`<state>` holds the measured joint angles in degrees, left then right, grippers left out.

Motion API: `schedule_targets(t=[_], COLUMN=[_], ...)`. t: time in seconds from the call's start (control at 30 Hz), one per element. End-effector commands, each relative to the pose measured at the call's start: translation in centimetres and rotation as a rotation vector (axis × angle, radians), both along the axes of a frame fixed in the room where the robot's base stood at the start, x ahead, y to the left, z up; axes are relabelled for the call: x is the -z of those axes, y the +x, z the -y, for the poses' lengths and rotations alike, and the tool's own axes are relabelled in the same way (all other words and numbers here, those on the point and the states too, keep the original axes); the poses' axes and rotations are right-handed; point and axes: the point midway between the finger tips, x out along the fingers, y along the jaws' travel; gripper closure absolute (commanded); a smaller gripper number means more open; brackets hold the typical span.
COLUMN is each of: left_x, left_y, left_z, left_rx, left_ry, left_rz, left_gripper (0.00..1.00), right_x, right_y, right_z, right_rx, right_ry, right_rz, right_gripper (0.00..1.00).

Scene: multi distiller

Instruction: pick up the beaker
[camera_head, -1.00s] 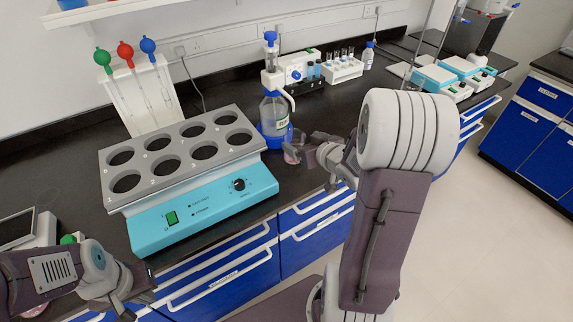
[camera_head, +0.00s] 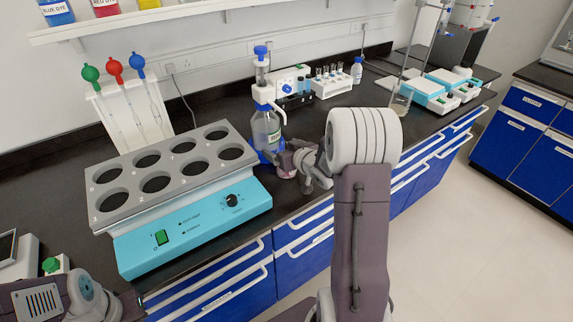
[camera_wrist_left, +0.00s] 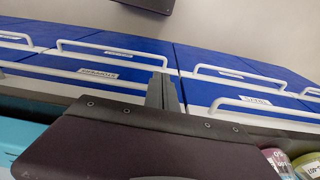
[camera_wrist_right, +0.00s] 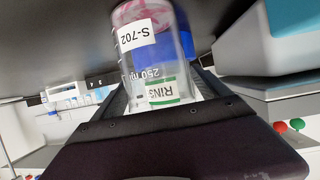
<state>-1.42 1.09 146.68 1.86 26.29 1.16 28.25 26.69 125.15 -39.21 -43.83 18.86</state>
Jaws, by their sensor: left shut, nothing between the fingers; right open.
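The clear beaker (camera_wrist_right: 158,55), labelled S-702 and 250 ml, holds a little pink stuff. In the right wrist view it stands between the fingers of my right gripper (camera_wrist_right: 165,95), which is open; I cannot tell whether either finger touches the glass. In the head view my right gripper (camera_head: 290,158) is at the bench's front edge and hides most of the beaker. The beaker also shows at the corner of the left wrist view (camera_wrist_left: 283,160). My left gripper (camera_wrist_left: 163,92) is shut and empty, over the drawer fronts.
A rinse bottle with a blue-topped dispenser (camera_head: 265,128) stands close behind the beaker. The teal heating block with holes (camera_head: 195,225) is to the left. A tube rack (camera_head: 332,84) and a glass vessel by a stand (camera_head: 400,98) are farther right.

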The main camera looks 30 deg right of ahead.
Motion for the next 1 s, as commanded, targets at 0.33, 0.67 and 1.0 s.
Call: schedule_targets(t=[0.33, 0.67, 1.0], left_x=[0.0, 0.0, -0.7], left_y=[0.0, 0.0, 0.0], left_z=[0.0, 0.0, 0.0], left_rx=[0.0, 0.0, 0.0], left_ry=[0.0, 0.0, 0.0], left_rz=[0.0, 0.0, 0.0], left_gripper=[1.0, 1.0, 1.0], right_x=[0.0, 0.0, -1.9], right_y=[0.1, 0.1, 0.1], right_z=[0.0, 0.0, 0.0], right_rx=[0.001, 0.001, 0.001], right_ry=[0.0, 0.0, -0.001], right_rz=[0.0, 0.0, 0.002], right_gripper=[0.53, 0.92, 0.91])
